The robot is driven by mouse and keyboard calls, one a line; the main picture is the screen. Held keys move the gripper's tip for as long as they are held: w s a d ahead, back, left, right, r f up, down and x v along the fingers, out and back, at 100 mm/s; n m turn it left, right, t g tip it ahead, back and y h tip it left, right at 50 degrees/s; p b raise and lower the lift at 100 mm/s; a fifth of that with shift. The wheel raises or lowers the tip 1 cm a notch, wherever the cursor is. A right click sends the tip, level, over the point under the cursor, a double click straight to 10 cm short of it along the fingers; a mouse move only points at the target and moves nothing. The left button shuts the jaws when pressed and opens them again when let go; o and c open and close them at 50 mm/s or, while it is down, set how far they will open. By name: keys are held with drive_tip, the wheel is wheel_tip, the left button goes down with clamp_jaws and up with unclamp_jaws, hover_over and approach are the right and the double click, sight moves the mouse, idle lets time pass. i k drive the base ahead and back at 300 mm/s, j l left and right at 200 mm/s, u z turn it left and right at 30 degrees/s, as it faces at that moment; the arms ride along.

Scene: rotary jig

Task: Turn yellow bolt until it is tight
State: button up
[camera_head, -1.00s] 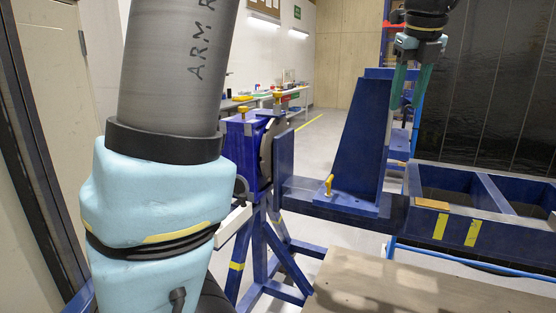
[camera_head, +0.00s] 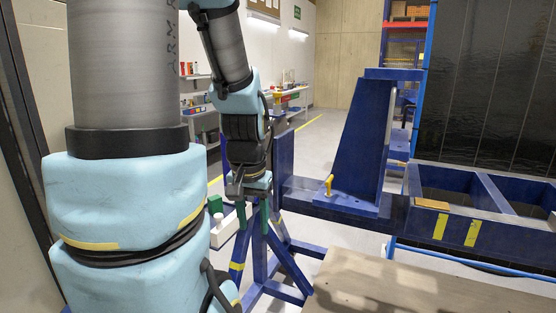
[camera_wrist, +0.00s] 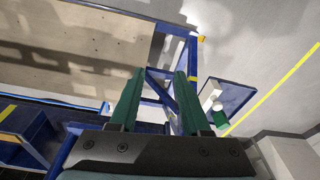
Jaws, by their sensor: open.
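A yellow bolt (camera_head: 329,185) stands upright at the foot of the blue slanted upright (camera_head: 358,140) in the head view. Other yellow bolts seen earlier on the blue jig head at left are hidden behind my arm now. My gripper (camera_head: 252,214) points down in front of the left part of the jig, left of the visible bolt and apart from it. In the wrist view, its two green fingers (camera_wrist: 157,100) are spread with nothing between them. No bolt can be made out clearly in the wrist view.
A blue beam (camera_head: 350,205) runs right to a blue frame (camera_head: 468,215) with yellow stripes. A pale wooden tabletop (camera_head: 400,285) is in front. A blue shelf (camera_wrist: 232,95) with white and green items shows in the wrist view. Open floor lies behind the jig.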

sight(328, 183)
drive_tip(key=i+l+u, duration=0.1)
drive_tip(key=u, duration=0.25)
drive_tip(key=i+l+u, duration=0.1)
drive_tip(key=u, duration=0.25)
drive_tip(key=l+u, duration=0.4)
drive_tip(key=i+j, duration=0.05)
drive_tip(key=j, duration=0.05)
